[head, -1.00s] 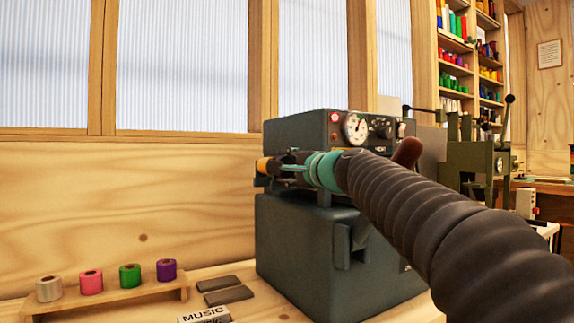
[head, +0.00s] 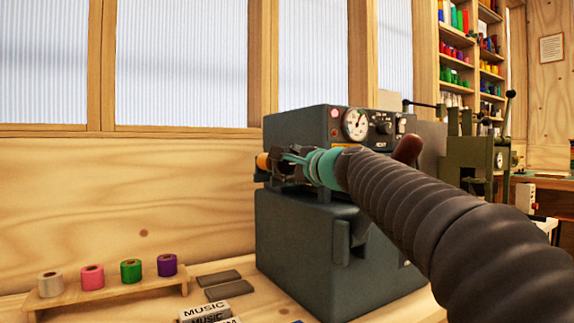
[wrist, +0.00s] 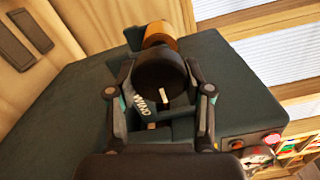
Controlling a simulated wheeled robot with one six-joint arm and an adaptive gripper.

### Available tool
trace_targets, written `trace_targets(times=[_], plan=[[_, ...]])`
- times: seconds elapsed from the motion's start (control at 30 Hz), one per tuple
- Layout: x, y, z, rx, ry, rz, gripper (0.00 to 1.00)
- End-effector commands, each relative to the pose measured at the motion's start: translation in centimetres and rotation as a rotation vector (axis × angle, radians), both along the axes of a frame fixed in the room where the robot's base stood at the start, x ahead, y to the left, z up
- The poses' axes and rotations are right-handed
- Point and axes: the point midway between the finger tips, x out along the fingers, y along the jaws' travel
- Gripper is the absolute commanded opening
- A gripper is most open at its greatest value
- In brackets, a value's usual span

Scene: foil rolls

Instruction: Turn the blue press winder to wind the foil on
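The blue-grey press (head: 300,235) stands on the bench against the wood wall. Its winder is a dark round knob (wrist: 158,72) with a white mark, beside a "WIND" label, in the wrist view. An orange-gold foil roll (wrist: 163,35) sits just behind the knob; its edge also shows in the head view (head: 262,161). My gripper (wrist: 160,65) has one finger on each side of the knob, and the fingertips appear to press on its rim. In the head view my gripper (head: 283,162) is at the press's left front; the knob is mostly hidden there.
A small wood rack (head: 110,292) with several coloured foil rolls stands at the lower left. Dark blocks (head: 228,285) and "MUSIC" labelled blocks (head: 206,311) lie by the press. A dial (head: 355,124) is on the press's upper front. A green press (head: 472,155) stands behind at right.

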Motion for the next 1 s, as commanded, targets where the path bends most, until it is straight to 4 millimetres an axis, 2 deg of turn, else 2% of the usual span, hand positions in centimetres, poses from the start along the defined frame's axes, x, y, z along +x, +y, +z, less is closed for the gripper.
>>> trace_targets(times=[0.03,0.07,0.1,0.37,0.53,1.0], plan=[[0.0,0.0,0.0,0.000,0.000,0.000,0.65],[0.0,0.0,0.0,0.000,0.000,0.000,0.72],[0.0,0.0,0.0,0.000,0.000,0.000,0.76],[0.0,0.0,0.0,-0.001,-0.001,0.000,0.76],[-0.7,-0.6,0.0,0.000,0.000,-0.002,0.76],[-7.7,-5.3,0.0,-0.001,-0.002,-0.003,0.76]])
